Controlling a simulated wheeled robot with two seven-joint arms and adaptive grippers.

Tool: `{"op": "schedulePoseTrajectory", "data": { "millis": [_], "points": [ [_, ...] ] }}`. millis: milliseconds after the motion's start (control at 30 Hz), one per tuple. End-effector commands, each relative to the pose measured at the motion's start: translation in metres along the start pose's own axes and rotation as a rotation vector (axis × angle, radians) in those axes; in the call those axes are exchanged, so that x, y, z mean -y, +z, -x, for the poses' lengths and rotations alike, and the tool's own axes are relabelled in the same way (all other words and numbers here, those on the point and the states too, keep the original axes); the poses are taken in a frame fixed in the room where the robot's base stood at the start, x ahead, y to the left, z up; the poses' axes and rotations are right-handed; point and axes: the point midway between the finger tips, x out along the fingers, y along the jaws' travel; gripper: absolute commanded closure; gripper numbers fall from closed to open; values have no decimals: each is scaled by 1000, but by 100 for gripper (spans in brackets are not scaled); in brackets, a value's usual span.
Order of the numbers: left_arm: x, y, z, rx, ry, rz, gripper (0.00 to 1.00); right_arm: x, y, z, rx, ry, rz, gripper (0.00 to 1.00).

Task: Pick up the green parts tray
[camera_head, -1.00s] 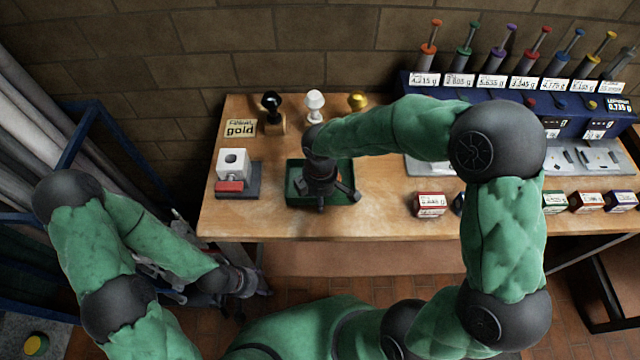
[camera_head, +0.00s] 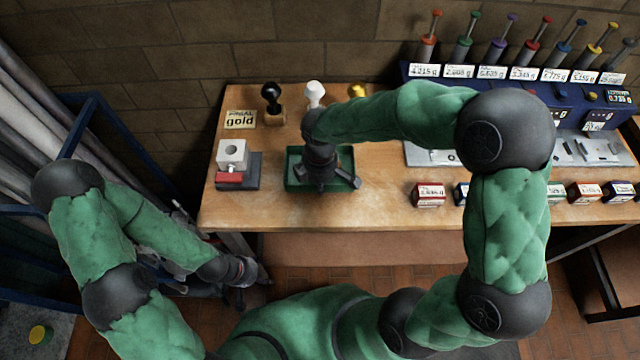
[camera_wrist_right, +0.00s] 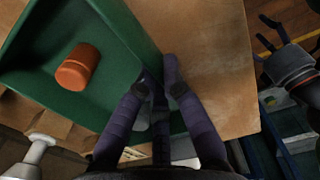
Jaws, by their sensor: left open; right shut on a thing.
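The green parts tray (camera_head: 292,183) is at the left part of the workbench in the head view, partly hidden under my right gripper (camera_head: 325,182). In the right wrist view the tray (camera_wrist_right: 120,110) fills the left side, with an orange cylinder (camera_wrist_right: 78,67) in it. There the fingers of my right gripper (camera_wrist_right: 160,75) are shut on the tray's wall, one on each side. I cannot tell whether the tray is clear of the bench. My left gripper (camera_head: 243,275) is open and empty, low in front of the bench; it also shows in the right wrist view (camera_wrist_right: 290,62).
A white block device with a red front (camera_head: 232,160) stands left of the tray. Behind are a "gold" sign (camera_head: 240,120) and black, white and gold knobbed pieces (camera_head: 315,95). Labelled boxes (camera_head: 429,194) line the right front. The bench (camera_head: 385,205) is bare just right of the tray.

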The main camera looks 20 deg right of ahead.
Motion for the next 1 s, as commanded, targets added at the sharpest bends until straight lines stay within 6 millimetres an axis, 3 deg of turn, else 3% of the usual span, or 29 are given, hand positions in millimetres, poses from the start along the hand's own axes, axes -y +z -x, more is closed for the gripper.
{"op": "schedulePoseTrajectory", "data": {
  "millis": [167, 467, 700, 1000],
  "points": [
    [-3, 0, 10, 0, 0, 0, 37, 8, -4, 26, -2, 5, 3, 100],
    [-11, 1, 30, 0, 0, 0, 37, 52, -24, 82, -3, 5, 8, 100],
    [-14, 2, 40, 0, 0, 0, 37, 99, -44, 100, -3, 4, 6, 100],
    [-16, 2, 45, 0, 0, 0, 37, 125, -55, 111, -2, 2, 2, 100]
  ]
}}
